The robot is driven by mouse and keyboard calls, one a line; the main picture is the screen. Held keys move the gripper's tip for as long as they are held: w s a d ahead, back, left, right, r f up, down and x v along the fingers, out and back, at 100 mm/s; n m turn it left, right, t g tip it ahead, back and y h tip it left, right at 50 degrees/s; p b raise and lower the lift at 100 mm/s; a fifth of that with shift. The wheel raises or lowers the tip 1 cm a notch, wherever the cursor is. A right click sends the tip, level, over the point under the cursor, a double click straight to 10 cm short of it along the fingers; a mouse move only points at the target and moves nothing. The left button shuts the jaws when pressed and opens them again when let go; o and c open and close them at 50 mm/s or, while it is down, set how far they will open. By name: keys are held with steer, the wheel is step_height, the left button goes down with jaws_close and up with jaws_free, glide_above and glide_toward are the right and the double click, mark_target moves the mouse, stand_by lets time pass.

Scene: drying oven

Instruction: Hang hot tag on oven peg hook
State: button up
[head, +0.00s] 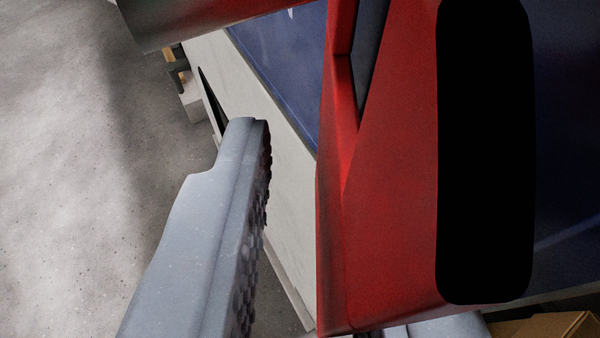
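My gripper (330,220) shows mainly as one grey finger at the lower left, its dark ridged pad facing right. A bit of pale grey at the bottom right looks like part of the other finger, mostly hidden. A gap shows beside the visible pad, which touches nothing I can see. A large red form with a long black rounded area (385,230) fills the right side, close to the camera. I cannot tell whether it is the hot tag. The peg hook cannot be made out.
A pale cabinet side (290,185) with a dark blue panel (285,50) lies behind, perhaps the oven. A red bar (200,15) crosses the top. Grey concrete floor (70,170) is open at left. A cardboard box (550,326) sits at the lower right.

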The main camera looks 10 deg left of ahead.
steer(key=shift+w+d, duration=0.1)
steer(key=shift+d, duration=0.45)
steer(key=shift+s+r, duration=0.1)
steer(key=shift+s, duration=0.2)
steer(key=a+p+v, duration=0.2)
steer(key=v, duration=1)
steer(key=s+d+r, duration=0.2)
steer(key=d+r, duration=0.1)
steer(key=r, duration=0.6)
steer(key=s+d+r+t+p, duration=0.1)
steer(key=d+r, duration=0.2)
steer(key=r, duration=0.7)
steer(key=s+d+r, duration=0.2)
steer(key=d+r, duration=0.2)
steer(key=r, duration=0.5)
steer(key=s+d+r, duration=0.4)
steer(key=s+r, duration=0.3)
steer(key=r, duration=0.1)
steer(key=s+d+r+m+h+p, duration=0.1)
steer(key=s+d+r, duration=0.4)
steer(key=s+r, duration=0.2)
steer(key=s+d+r+h, duration=0.1)
steer(key=s+d+r, duration=0.4)
steer(key=s+r, duration=0.2)
steer(key=shift+r+m+t, duration=0.3)
steer(key=shift+r, duration=0.55)
